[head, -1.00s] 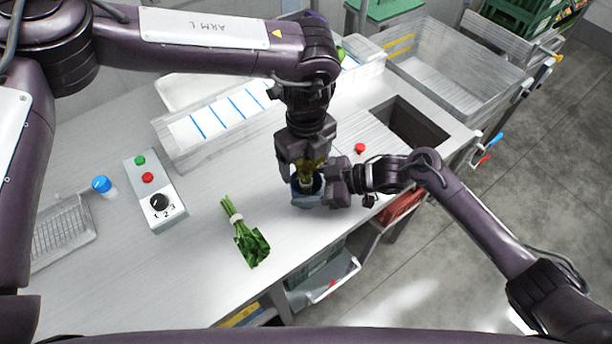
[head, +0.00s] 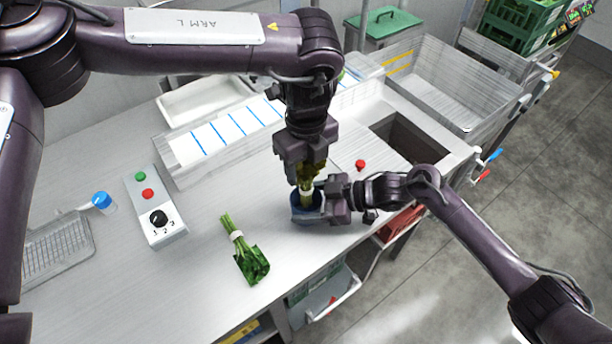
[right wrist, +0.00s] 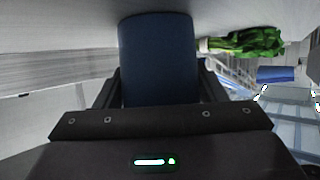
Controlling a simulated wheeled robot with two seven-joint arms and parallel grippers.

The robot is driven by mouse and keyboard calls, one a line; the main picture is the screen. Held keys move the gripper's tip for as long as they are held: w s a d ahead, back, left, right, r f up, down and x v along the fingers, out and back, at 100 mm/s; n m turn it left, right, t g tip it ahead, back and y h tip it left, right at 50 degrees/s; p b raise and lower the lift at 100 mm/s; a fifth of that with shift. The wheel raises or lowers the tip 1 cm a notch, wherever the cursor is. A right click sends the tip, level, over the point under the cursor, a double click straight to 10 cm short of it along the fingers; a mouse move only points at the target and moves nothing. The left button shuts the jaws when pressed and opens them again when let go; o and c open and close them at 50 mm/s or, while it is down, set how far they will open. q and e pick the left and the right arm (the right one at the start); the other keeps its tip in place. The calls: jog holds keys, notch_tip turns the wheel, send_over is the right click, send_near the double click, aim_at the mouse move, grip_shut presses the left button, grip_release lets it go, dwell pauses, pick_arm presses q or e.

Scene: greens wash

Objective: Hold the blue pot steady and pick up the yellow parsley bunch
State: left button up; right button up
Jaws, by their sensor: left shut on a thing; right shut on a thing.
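The blue pot (head: 306,213) stands on the steel counter near its front edge. My right gripper (head: 322,205) is shut on the pot from the right; in the right wrist view the pot (right wrist: 158,60) fills the space between the fingers. The yellow parsley bunch (head: 306,188) is upright above the pot, with a pale band round its stems. My left gripper (head: 302,172) is shut on its upper part from above. The lower stem ends are at the pot's mouth; I cannot tell whether they are clear of it.
A green bunch (head: 245,252) with a white band lies on the counter left of the pot. A control box (head: 158,218) with a dial, a blue-capped bottle (head: 103,202) and a wire basket (head: 60,250) are further left. A sink opening (head: 410,140) is behind right.

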pick_arm(q)
notch_tip(320, 180, up, 6)
jog(key=shift+r, duration=0.1)
pick_arm(e)
jog(key=o, duration=1.1)
jog(key=shift+c, duration=0.2)
jog(key=shift+d, duration=0.1)
jog(key=v, duration=1.1)
jog(key=shift+d+r, duration=0.2)
jog(key=shift+d, duration=0.15)
